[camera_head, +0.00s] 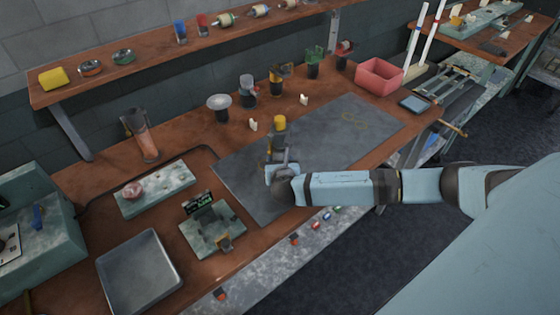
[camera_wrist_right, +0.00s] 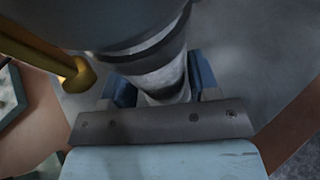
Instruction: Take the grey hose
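My right gripper (camera_head: 280,158) is over the front part of the grey mat, its arm coming in from the right. In the right wrist view its two blue fingers (camera_wrist_right: 163,88) lie close on both sides of the narrow grey neck of a larger grey cylindrical piece (camera_wrist_right: 130,25). In the head view a grey piece with a yellow top (camera_head: 279,122) stands up at these fingers. I cannot tell for sure whether this is the grey hose; no other clear grey hose shows. Its lower end is hidden by the gripper. My left gripper is not in view.
The grey mat (camera_head: 235,170) carries a thin yellow loop (camera_head: 355,121). Several cups and holders line its back edge, with a red bin (camera_head: 379,76) at the right. A metal tray (camera_head: 140,272) and a green-grey plate (camera_head: 212,229) lie front left. A shelf runs behind.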

